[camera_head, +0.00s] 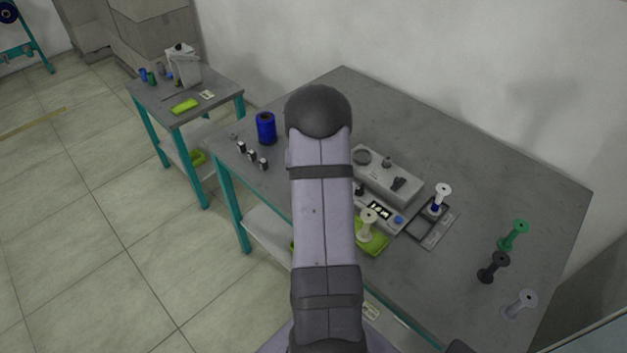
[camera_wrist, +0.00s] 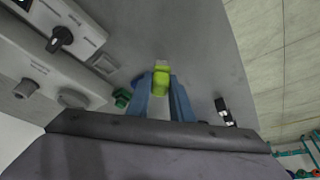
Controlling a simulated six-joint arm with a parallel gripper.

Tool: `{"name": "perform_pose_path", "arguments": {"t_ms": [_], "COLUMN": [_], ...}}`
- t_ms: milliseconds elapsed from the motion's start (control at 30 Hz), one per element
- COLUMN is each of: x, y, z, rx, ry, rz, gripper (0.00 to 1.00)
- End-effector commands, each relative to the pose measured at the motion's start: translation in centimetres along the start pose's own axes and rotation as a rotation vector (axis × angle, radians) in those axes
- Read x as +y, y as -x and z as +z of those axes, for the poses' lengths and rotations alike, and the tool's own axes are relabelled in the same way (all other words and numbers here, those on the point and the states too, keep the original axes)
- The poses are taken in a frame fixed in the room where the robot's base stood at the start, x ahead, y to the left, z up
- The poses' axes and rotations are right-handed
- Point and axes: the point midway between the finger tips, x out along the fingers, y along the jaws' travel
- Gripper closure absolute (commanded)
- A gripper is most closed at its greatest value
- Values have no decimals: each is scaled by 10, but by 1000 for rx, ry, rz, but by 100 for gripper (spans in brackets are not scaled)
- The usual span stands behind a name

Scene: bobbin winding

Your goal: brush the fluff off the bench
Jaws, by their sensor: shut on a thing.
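In the wrist view my gripper (camera_wrist: 160,92) has its blue fingers around a yellow-green thing (camera_wrist: 160,85) with a paler end, apparently the brush. It points at the grey bench top, and I cannot tell whether it touches it. In the head view my own arm hides the gripper and what it holds. The grey bench (camera_head: 480,170) fills the middle and right of that view. I cannot make out any fluff for certain in either view.
A winding machine (camera_head: 388,178) stands mid-bench; a cream bobbin (camera_head: 367,225) is on the yellow-green pad (camera_head: 374,243) before it. Green (camera_head: 513,236), black (camera_head: 492,267) and grey (camera_head: 519,304) bobbins stand right. A blue spool (camera_head: 265,128) stands left, near small dark cylinders (camera_head: 252,155).

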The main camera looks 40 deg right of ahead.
Motion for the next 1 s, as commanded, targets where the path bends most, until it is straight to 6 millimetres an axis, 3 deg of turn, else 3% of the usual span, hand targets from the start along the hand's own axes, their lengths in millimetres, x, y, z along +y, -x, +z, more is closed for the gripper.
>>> {"name": "perform_pose_path", "arguments": {"t_ms": [600,1000], "x": [0,0], "y": [52,54], "z": [-21,-22], "rx": [-1,-1], "ry": [-1,-1], "rz": [0,0], "gripper": [100,100]}}
